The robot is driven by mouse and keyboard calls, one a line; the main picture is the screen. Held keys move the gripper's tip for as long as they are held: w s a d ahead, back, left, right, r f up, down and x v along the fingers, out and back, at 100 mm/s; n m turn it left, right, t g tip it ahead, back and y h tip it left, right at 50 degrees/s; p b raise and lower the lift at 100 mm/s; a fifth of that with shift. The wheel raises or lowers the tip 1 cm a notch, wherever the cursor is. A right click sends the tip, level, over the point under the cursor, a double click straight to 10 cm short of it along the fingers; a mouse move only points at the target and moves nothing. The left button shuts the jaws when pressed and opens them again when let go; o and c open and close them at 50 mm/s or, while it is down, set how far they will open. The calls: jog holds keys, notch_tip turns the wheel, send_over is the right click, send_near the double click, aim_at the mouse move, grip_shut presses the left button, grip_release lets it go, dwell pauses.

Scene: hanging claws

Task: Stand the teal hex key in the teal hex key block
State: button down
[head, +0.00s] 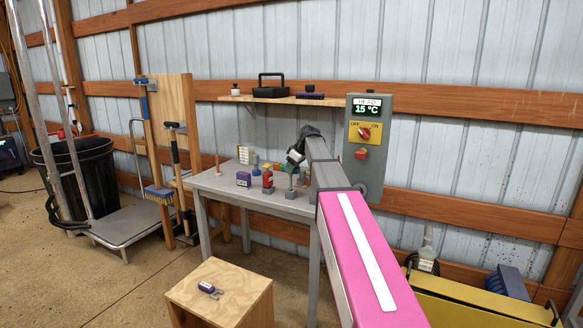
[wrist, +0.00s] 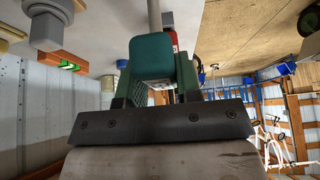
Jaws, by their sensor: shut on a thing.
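A small grey block (head: 291,194) stands on the table under that. I cannot tell whether this is the teal hex key block, or whether the key touches it.
The table (head: 222,185) also holds a red bottle (head: 267,181), a purple box (head: 243,179) and several small things close to my gripper. A shelf (head: 245,98) and a control box (head: 368,146) are behind. A wooden stool (head: 245,285) stands in front.

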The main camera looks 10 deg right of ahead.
jog(key=shift+f, duration=2.05)
jog(key=c, duration=0.7)
grip_release()
jog(key=shift+c, duration=0.2)
jog(key=shift+r, duration=0.1)
